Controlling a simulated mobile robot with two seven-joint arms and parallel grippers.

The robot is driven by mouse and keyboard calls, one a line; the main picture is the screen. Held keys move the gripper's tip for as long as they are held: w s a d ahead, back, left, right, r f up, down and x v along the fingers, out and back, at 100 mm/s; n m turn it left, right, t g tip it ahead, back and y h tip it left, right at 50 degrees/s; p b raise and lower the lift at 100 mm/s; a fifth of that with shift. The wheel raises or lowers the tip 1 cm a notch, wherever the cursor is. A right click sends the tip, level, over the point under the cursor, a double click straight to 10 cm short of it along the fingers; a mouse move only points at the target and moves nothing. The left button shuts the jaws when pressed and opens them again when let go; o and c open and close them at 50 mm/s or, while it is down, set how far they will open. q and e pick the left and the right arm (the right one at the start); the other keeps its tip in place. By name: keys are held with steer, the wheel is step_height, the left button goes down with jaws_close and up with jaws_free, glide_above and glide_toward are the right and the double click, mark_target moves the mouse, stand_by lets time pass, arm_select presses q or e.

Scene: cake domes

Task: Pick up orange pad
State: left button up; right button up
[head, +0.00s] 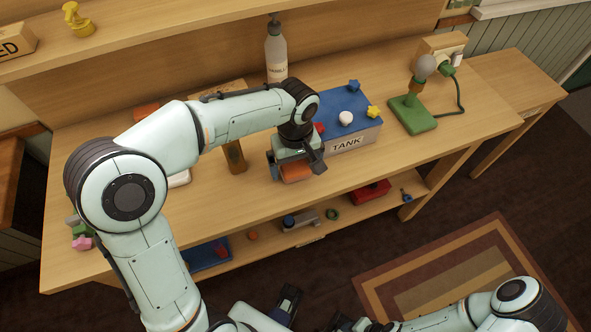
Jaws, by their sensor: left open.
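An orange pad (297,173) shows at the worktable's front edge, right under my left gripper (298,168). The left gripper points down with its jaws open and its fingers around or just above the pad. Part of the pad is hidden by the gripper, and I cannot tell whether the fingers touch it. My right arm lies low at the bottom right; its gripper is partly cut off at the bottom edge and its jaws are unclear.
A blue-topped box marked TANK (347,143), with coloured knobs, stands just right of the left gripper. A grey bottle (276,55) stands behind. A green lamp stand (413,113) is at the right. The lower shelf holds a red box (371,192) and small parts.

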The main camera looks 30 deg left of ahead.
mark_target(295, 168)
arm_select(q)
steer(key=shift+f, duration=0.8)
steer(key=c, duration=1)
steer(key=shift+o, duration=0.2)
arm_select(e)
steer(key=shift+f, duration=0.15)
arm_select(q)
steer(key=shift+r, duration=0.15)
step_height(295, 168, up, 20)
steer(key=p, duration=0.4)
arm_select(e)
steer(key=r, duration=0.1)
steer(key=w+r, duration=0.1)
steer(key=r, duration=0.2)
steer(key=shift+w+r, duration=0.15)
steer(key=shift+w, duration=0.1)
arm_select(q)
steer(key=shift+o, duration=0.6)
